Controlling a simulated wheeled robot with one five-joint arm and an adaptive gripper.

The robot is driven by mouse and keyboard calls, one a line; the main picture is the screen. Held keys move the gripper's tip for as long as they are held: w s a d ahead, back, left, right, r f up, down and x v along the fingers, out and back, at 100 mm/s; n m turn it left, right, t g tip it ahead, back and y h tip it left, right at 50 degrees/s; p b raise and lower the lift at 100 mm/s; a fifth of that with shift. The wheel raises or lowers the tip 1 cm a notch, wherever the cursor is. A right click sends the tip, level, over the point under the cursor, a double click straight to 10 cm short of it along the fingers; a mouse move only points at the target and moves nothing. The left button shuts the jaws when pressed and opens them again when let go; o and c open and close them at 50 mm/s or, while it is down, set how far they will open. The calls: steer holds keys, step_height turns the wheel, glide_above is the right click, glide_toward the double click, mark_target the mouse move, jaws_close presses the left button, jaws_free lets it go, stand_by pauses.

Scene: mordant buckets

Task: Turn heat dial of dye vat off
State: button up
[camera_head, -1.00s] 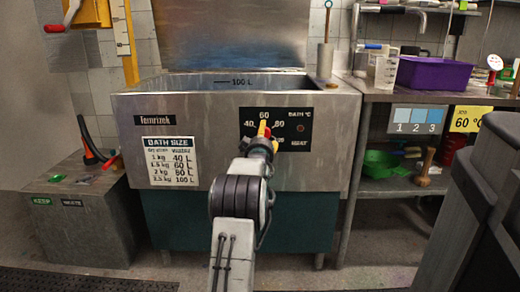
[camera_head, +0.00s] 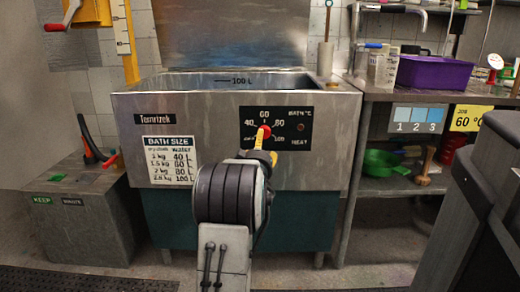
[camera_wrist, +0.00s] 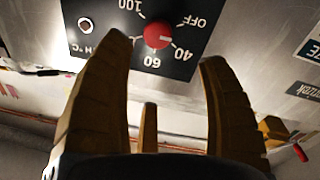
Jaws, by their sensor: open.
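The dye vat (camera_head: 235,110) is a steel tub with a teal base, straight ahead in the head view. Its black heat panel (camera_head: 290,140) carries the marks 40, 60, 80 and 100. The round red heat dial (camera_head: 265,131) sits on that panel and shows larger in the wrist view (camera_wrist: 157,35), where OFF and the numbers appear upside down. I cannot tell the dial's exact setting. My gripper (camera_head: 267,154) is just below the dial. In the wrist view its yellow fingers (camera_wrist: 164,55) are spread, empty, with the dial just beyond the tips, apart from them.
A grey box (camera_head: 85,225) labelled KEEP and WASTE stands at left. A steel bench (camera_head: 400,97) with a purple bin (camera_head: 433,73) stands at right, a green bowl (camera_head: 385,162) on its lower shelf. A dark grey body fills the right foreground.

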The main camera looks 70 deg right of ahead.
stand_by(0.3)
steer(key=shift+d+r+p, duration=0.1)
steer(key=shift+r+p, duration=0.05)
steer(key=shift+p, duration=0.5)
steer(key=m+p, duration=0.2)
steer(key=m, duration=0.5)
glide_toward(265, 133)
steer(key=s+x, duration=0.1)
steer(key=x, duration=0.1)
steer(key=shift+y, duration=0.3)
steer(key=shift+w+b+x, duration=0.15)
steer(key=shift+b+x, duration=0.4)
steer(key=shift+x, duration=0.75)
steer(key=shift+w+b+x, duration=0.2)
steer(key=shift+b+x, duration=0.35)
steer(key=shift+x, duration=0.7)
steer(key=shift+w+b+x, duration=0.15)
steer(key=shift+b+x, duration=0.4)
steer(key=shift+x, duration=0.75)
steer(key=shift+r, duration=0.2)
steer(key=shift+c, duration=0.5)
